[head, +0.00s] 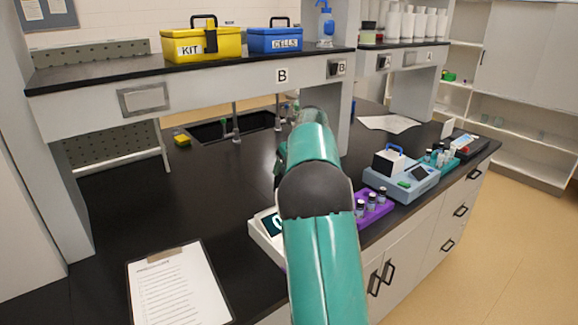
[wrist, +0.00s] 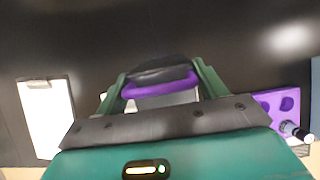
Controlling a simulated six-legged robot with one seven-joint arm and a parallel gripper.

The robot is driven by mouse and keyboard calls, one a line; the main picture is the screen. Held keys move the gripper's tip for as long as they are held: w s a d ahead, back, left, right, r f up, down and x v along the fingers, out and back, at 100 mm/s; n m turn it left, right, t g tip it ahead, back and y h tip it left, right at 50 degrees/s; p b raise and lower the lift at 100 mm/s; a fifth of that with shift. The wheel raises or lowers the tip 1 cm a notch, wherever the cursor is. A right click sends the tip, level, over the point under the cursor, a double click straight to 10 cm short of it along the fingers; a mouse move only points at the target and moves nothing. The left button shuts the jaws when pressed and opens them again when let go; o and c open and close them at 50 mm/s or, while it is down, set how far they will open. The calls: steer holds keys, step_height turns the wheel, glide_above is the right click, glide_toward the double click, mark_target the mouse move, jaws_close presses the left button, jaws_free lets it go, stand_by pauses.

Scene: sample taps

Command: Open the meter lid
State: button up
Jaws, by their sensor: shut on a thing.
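A white device with a dark display (head: 264,228), which looks like the meter, sits on the black bench near its front edge. My arm hides most of it in the head view. In the wrist view my gripper (wrist: 162,78) is shut on a purple handle (wrist: 133,92), which lies across between the green fingers. A pale grey surface shows just below the handle. I take the handle to be the lid's, but the lid's edges and its angle are hidden. The gripper is behind my arm in the head view.
A clipboard (head: 178,290) lies to the left of the device. A purple vial rack (head: 371,207) and a blue-grey instrument (head: 402,178) stand to the right. The sink (head: 215,132) is behind. Open bench lies between the clipboard and the sink.

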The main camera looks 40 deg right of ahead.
steer(key=shift+s+d+r, duration=0.2)
steer(key=shift+d+r, duration=0.15)
steer(key=shift+d, duration=0.05)
steer(key=o, duration=1.1)
steer(key=shift+s, duration=0.15)
steer(key=shift+a+f, duration=0.15)
steer(key=shift+a, duration=0.05)
steer(key=shift+w, duration=0.2)
steer(key=v, duration=1.3)
steer(key=shift+s+r, duration=0.25)
steer(key=shift+r, duration=0.05)
